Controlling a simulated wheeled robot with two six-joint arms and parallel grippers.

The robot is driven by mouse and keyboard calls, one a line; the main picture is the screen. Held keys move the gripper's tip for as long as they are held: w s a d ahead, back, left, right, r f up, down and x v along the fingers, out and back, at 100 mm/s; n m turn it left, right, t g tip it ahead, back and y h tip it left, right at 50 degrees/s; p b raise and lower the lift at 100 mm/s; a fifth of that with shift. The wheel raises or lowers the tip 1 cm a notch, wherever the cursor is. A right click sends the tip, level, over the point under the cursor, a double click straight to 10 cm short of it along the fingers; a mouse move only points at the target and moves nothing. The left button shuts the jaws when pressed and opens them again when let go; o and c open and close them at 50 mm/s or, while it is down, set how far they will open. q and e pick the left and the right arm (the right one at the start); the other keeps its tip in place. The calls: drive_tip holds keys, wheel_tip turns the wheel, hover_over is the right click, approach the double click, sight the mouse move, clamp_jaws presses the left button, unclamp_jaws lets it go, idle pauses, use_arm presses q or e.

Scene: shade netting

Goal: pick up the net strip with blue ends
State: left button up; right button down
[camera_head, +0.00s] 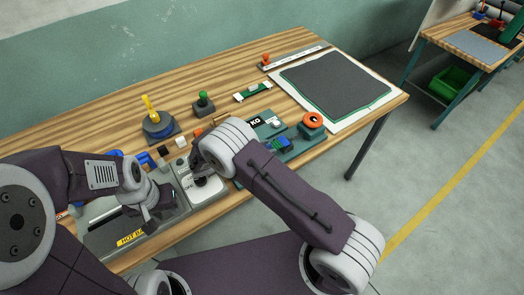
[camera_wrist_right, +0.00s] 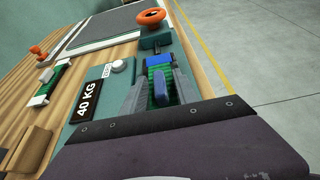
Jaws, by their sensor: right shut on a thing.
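The net strip with blue ends (camera_wrist_right: 161,88) is green in the middle. It lies between the fingers of my right gripper (camera_wrist_right: 162,74), which is shut on it beside the teal 40 KG device. One blue end is close to the camera and the other is just past the fingertips. A blue part of the strip (camera_head: 282,144) also shows in the head view, with the rest hidden by my fingers and arm. My left gripper (camera_head: 149,213) is over the hot-bar unit at the lower left, and its jaw opening is unclear.
The teal device (camera_wrist_right: 92,88) has an orange knob (camera_wrist_right: 151,17) at its far end. Another green strip with white ends (camera_head: 253,91) lies behind it. A dark mat (camera_head: 335,84) fills the bench's right side. Green and yellow-topped posts stand behind my arms.

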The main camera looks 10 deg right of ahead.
drive_tip(key=r, duration=0.2)
drive_tip(key=d+r, duration=0.1)
drive_tip(key=r, duration=0.1)
drive_tip(key=shift+r, duration=0.35)
drive_tip(key=d+r+b, duration=0.1)
drive_tip(key=d+r, duration=0.5)
drive_tip(key=d, duration=0.4)
drive_tip(key=shift+w+d, duration=0.35)
drive_tip(key=shift+w, duration=0.1)
